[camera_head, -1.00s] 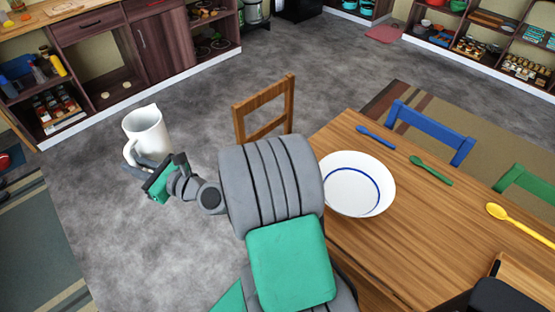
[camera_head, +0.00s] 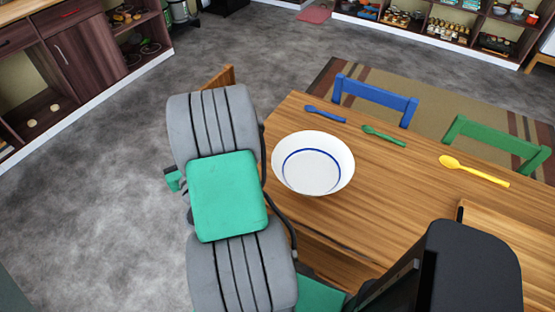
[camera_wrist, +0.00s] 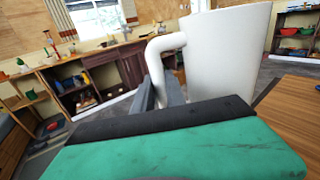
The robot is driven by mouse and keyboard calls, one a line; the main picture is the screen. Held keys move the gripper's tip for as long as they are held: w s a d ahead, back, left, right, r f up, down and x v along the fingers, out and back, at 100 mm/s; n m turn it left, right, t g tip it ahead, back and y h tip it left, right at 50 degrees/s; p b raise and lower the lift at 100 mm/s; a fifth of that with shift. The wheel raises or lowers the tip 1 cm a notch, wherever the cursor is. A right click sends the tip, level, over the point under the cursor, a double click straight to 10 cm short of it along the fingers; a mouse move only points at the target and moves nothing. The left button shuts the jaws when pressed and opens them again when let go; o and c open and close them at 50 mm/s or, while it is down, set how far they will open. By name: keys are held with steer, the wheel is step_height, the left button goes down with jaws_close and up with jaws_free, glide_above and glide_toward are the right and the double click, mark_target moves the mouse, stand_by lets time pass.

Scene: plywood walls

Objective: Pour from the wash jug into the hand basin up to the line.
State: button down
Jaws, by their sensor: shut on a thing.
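The white wash jug (camera_wrist: 228,60) fills the upper right of the wrist view, close to the camera, and looks about upright. My gripper (camera_wrist: 165,85) is shut on its handle (camera_wrist: 163,43). In the head view my own arm hides the jug and most of the gripper. The hand basin (camera_head: 312,178) is a white bowl with a blue line around its inside, standing on the wooden table. It looks empty. The jug's contents cannot be seen.
The wooden table (camera_head: 390,190) holds a blue spoon (camera_head: 325,114), a green spoon (camera_head: 383,136) and a yellow spoon (camera_head: 472,171). Blue (camera_head: 374,101) and green (camera_head: 497,143) chairs stand at its far side. A wooden chair (camera_head: 218,77) is partly behind my arm. The left floor is clear.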

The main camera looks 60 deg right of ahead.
steer(key=s+d+f+m+g+h, duration=0.1)
steer(key=s+d+m+g+h, duration=0.1)
steer(key=s, duration=0.4)
steer(key=s+d+f+m+g+h+b, duration=0.1)
steer(key=s+d+f+m+g+h, duration=0.1)
steer(key=s+d+m+g+h, duration=0.1)
steer(key=s+d+g, duration=0.1)
steer(key=s+d, duration=0.1)
steer(key=shift+s+f+g, duration=0.25)
steer(key=shift+s+g, duration=0.05)
steer(key=shift+s, duration=0.1)
steer(key=s+d+r+m+y+p, duration=0.1)
steer(key=s+d+r+m+p, duration=0.2)
steer(key=s+r+m+p, duration=0.2)
steer(key=m+p, duration=0.1)
steer(key=m, duration=0.2)
steer(key=shift+d+r+m, duration=0.3)
steer(key=shift+r, duration=0.1)
steer(key=shift+s+f+y, duration=0.1)
steer(key=shift+f+y, duration=0.05)
steer(key=shift+y, duration=0.15)
